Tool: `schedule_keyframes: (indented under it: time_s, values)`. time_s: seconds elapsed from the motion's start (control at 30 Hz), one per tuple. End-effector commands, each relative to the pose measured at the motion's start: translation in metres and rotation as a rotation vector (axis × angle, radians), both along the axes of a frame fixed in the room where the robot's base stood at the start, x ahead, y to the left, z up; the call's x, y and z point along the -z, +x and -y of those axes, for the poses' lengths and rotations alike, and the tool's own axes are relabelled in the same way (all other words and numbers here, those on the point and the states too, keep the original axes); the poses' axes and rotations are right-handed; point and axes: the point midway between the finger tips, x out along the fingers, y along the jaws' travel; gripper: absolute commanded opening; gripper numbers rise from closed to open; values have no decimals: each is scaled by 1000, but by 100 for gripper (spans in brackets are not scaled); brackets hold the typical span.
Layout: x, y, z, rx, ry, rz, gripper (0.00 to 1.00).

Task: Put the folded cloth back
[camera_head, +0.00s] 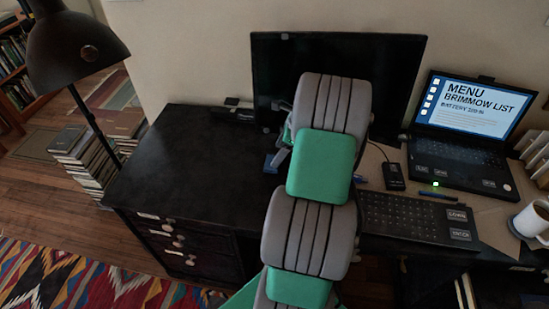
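No folded cloth can be made out for sure. A small blue item (271,163) lies on the black desk (185,165), just left of my arm and partly hidden by it; I cannot tell what it is. My grey and green arm reaches up over the desk in front of the monitor. A small grey and green part shows at the arm's left edge, above the blue item, and may belong to my wrist or gripper. My fingertips are hidden behind the arm, so their state and any contact do not show.
A dark monitor (400,75) stands behind my arm. To the right are a keyboard (405,215), a mouse (393,176), a laptop (465,125) and a white mug (530,220). A black lamp (75,45) and book stacks (85,155) stand left. The desk's left part is clear.

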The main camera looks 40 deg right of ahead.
Motion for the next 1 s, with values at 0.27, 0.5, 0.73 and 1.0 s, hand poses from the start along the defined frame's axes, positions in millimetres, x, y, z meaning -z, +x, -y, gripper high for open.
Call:
schedule_keyframes:
  time_s: [0.27, 0.5, 0.73, 1.0]
  values:
    - [-60, -19, 16, 1, 0, 0, 74]
    - [-73, -18, 10, -38, -16, 5, 74]
    - [-123, 16, -139, -799, -309, 105, 74]
    - [-139, -60, -308, -2033, -730, 260, 74]
